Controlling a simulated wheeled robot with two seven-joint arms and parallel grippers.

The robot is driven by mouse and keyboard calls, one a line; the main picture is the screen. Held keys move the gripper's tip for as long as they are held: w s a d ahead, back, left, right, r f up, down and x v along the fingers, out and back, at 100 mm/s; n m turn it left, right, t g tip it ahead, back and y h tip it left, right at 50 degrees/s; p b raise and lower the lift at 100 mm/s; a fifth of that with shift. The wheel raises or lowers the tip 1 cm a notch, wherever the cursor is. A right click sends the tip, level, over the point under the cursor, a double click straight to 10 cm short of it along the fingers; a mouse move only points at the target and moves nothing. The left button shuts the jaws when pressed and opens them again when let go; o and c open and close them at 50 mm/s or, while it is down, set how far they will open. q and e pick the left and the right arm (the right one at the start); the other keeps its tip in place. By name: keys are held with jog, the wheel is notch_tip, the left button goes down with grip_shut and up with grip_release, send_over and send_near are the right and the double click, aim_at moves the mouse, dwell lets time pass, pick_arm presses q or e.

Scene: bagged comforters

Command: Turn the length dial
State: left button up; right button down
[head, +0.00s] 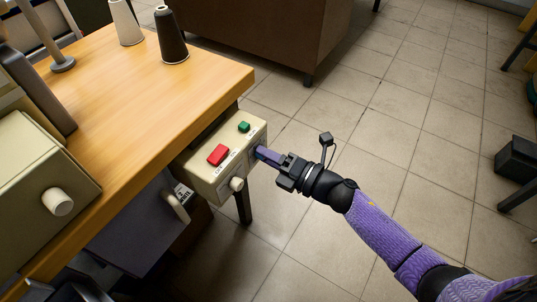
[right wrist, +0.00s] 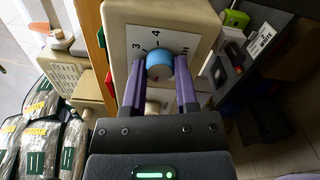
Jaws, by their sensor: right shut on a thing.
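A round blue dial (right wrist: 160,66) sits on a white plate (right wrist: 142,38) marked with numbers, of which a 3 and a 4 can be read, on the face of a cream control box (right wrist: 190,14). My right gripper (right wrist: 161,74) is shut on the dial, one purple finger on each side. In the head view my right gripper (head: 262,154) reaches the right face of the same box (head: 207,180); there the dial is hidden. A second, cream knob (right wrist: 153,107) shows below the dial, partly behind the gripper. My left gripper is not in view.
The box hangs at the edge of a wooden table (head: 150,85). A red button (head: 218,155) and a green button (head: 243,127) are on its top. Two thread cones (head: 170,35) stand on the table. Clear bags (right wrist: 38,125) lie at left in the wrist view. The tiled floor is open.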

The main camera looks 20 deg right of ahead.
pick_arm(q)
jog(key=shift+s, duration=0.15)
pick_arm(e)
jog(key=shift+f, duration=0.1)
jog(key=shift+c, duration=1.9)
grip_release()
pick_arm(q)
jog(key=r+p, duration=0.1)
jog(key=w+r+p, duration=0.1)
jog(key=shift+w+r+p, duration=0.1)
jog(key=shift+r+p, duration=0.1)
jog(key=shift+p, duration=0.15)
pick_arm(e)
jog(key=v, duration=1)
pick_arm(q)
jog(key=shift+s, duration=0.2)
